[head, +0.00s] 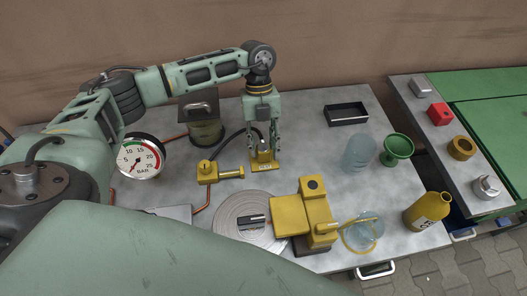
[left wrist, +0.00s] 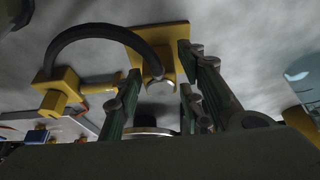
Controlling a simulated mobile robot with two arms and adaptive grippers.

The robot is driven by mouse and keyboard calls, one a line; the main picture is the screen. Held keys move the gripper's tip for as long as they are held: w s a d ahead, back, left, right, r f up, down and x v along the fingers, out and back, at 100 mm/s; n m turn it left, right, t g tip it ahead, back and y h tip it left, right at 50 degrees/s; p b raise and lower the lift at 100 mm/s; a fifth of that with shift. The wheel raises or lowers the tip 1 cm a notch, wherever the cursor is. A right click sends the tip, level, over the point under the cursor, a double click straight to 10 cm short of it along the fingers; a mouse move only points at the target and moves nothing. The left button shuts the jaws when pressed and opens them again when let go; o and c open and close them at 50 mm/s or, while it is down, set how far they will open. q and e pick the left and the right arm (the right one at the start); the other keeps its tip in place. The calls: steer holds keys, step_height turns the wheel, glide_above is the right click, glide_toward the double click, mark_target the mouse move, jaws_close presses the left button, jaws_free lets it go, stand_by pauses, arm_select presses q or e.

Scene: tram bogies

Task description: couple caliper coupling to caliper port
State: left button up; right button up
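My left gripper (head: 264,152) points down over a small yellow bracket (head: 264,166) with a label on its front. Its fingers stand apart on both sides of the post there. A black hose (left wrist: 88,33) arcs from a yellow valve block (left wrist: 58,90) to this fitting; the block (head: 207,171) is left of the bracket. I cannot tell port from coupling inside the fingers. My right gripper is out of view.
A pressure gauge (head: 140,157) and green canister (head: 206,132) stand left. A round metal disc (head: 240,228), yellow fixture (head: 318,212) and clear jug (head: 365,232) are nearer. A clear beaker (head: 358,153), green funnel (head: 397,149), yellow bottle (head: 428,211) and black tray (head: 346,115) lie right.

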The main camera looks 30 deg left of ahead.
mark_target(264, 151)
arm_select(q)
steer(key=c, duration=0.7)
steer(key=shift+r, duration=0.1)
steer(key=shift+r, duration=0.6)
step_height(264, 151, up, 2)
steer(key=shift+r+b, duration=0.25)
steer(key=shift+b, duration=0.15)
steer(key=s+d+r+b, duration=0.1)
steer(key=s+d+r, duration=0.6)
steer(key=s+d, duration=0.1)
steer(key=shift+d, duration=0.15)
steer(key=shift+s+r, duration=0.1)
